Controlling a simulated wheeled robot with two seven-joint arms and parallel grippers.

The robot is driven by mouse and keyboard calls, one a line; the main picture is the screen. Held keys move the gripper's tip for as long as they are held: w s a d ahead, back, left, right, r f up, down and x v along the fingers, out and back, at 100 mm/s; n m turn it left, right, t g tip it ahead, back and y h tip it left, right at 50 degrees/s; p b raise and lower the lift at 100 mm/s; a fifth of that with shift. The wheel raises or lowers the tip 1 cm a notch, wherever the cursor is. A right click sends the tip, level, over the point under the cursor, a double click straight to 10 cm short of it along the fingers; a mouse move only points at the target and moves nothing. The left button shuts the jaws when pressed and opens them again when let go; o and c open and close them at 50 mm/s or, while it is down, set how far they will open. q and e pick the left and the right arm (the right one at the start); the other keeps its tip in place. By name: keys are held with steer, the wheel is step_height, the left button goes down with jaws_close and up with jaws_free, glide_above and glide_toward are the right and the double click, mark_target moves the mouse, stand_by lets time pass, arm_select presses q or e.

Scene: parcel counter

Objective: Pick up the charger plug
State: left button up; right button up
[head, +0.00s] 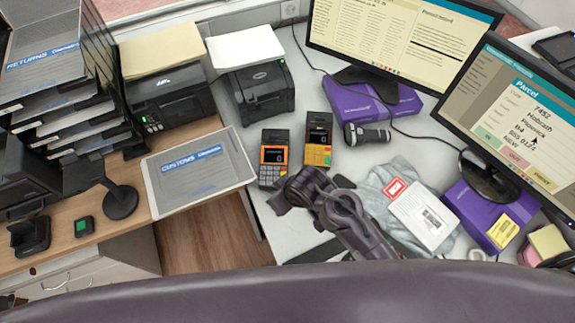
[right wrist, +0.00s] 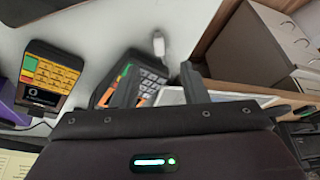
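A small white piece that looks like the charger plug (right wrist: 158,45) lies on the white counter in the right wrist view, near the orange-keyed card terminal and apart from it. I cannot make it out in the head view, where my right arm covers that part of the counter. My right gripper (head: 281,204) is over the counter in front of the card terminals. My left gripper is not in view.
An orange-keyed terminal (head: 272,160) and a yellow-keyed terminal (head: 318,140) stand close beyond my right arm. A customs tray (head: 205,205) is at the left. A grey mailer (head: 385,185) with a white parcel (head: 424,215), monitors and purple boxes crowd the right.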

steer(key=shift+f, duration=0.25)
steer(key=shift+a+f, duration=0.4)
steer(key=shift+f, duration=0.35)
steer(key=x, duration=0.4)
steer(key=shift+w+d+p, duration=0.15)
steer(key=shift+w+p, duration=0.15)
steer(key=shift+w, duration=0.1)
steer(key=shift+w+f, duration=0.1)
steer(key=shift+f, duration=0.4)
steer(key=shift+f, duration=0.15)
steer(key=c, duration=0.6)
steer(key=shift+c, duration=1.3)
